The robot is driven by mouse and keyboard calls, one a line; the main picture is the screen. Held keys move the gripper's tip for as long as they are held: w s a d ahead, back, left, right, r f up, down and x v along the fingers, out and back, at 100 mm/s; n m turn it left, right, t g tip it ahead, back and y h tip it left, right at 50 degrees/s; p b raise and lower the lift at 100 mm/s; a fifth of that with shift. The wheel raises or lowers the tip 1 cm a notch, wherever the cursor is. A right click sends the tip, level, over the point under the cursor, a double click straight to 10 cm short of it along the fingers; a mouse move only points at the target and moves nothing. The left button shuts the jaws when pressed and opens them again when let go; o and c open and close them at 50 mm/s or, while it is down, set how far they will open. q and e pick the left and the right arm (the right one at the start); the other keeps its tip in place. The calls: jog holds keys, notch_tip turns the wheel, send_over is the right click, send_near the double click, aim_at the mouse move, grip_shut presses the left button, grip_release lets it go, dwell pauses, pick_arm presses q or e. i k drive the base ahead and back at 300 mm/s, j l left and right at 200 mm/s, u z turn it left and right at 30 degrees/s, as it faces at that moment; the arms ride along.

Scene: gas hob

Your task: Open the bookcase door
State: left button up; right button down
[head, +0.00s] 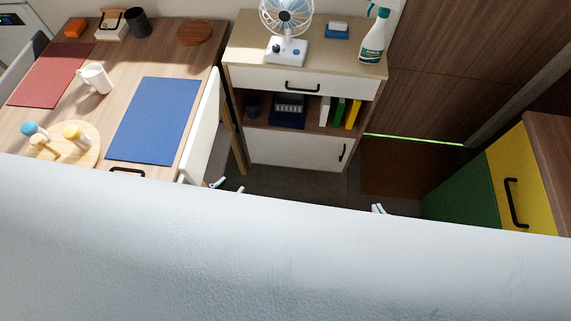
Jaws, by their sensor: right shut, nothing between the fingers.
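The bookcase (234,75) stands at the back centre, with a white drawer on top, an open shelf and a white lower door (290,149). The door looks closed, flush with the front. Its black upright handle (342,152) is near the right edge. My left gripper (229,187) shows only its fingertips, spread apart, in front of and left of the door, touching nothing. My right gripper (378,209) shows only its tips, together and empty, in front of and right of the door. A large pale surface across the bottom hides the rest of both.
A wooden table (204,58) with mats, a jug and a round board is at left, a white chair (203,125) at its right side. A green and yellow cabinet (470,195) stands at right. Bare floor (280,183) lies before the bookcase. A fan (287,30) and spray bottle (374,38) stand on it.

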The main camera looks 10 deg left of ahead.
aim_at(319, 152)
jog(key=k, duration=0.1)
jog(key=l+z, duration=0.5)
jog(key=i+l+z, duration=0.1)
jog(key=l+z, duration=0.35)
